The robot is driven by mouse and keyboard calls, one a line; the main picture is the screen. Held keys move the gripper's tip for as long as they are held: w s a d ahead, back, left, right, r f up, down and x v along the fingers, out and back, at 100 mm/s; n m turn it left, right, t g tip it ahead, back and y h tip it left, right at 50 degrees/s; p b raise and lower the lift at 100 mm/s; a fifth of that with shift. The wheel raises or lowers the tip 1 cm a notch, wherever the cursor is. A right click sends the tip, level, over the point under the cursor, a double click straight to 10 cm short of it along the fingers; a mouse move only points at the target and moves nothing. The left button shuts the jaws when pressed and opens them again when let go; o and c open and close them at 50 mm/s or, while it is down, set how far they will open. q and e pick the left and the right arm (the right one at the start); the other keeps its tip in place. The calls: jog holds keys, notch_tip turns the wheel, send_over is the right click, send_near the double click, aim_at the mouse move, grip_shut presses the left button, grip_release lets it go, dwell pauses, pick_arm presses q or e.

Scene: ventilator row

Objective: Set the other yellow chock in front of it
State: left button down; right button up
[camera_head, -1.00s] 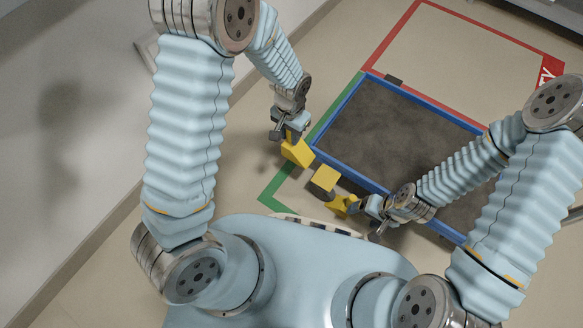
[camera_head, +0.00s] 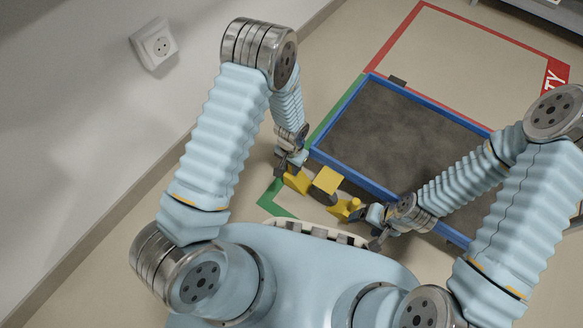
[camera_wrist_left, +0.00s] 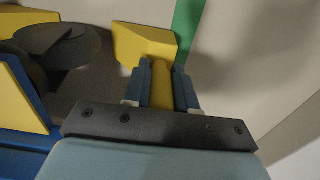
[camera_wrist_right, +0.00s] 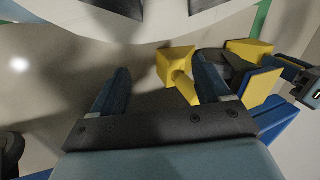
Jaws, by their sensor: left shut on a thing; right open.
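My left gripper (camera_head: 290,158) is shut on the post of a yellow chock (camera_head: 298,182), which also shows in the left wrist view (camera_wrist_left: 143,45). This chock is low, just left of the cart's corner caster wheel (camera_wrist_left: 65,50); I cannot tell whether it touches the wheel or floor. The wheel sits under a yellow corner plate (camera_head: 327,179), which hides most of it from above. The other yellow chock (camera_head: 341,209) is on the opposite side of the wheel. My right gripper (camera_wrist_right: 162,88) is open beside that chock's post (camera_wrist_right: 186,88), with its fingers apart.
The blue-framed cart (camera_head: 345,107) with a dark grey deck fills the right middle. Green tape (camera_head: 272,202) and a red floor outline (camera_head: 395,38) mark the floor. A wall with a socket (camera_head: 154,45) is at left. My base's front edge is close below the chocks.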

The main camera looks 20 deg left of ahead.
pick_arm(q)
jog(key=shift+f, duration=0.35)
jog(key=shift+f, duration=0.1)
jog(key=shift+f, duration=0.15)
jog(key=c, duration=0.9)
grip_release()
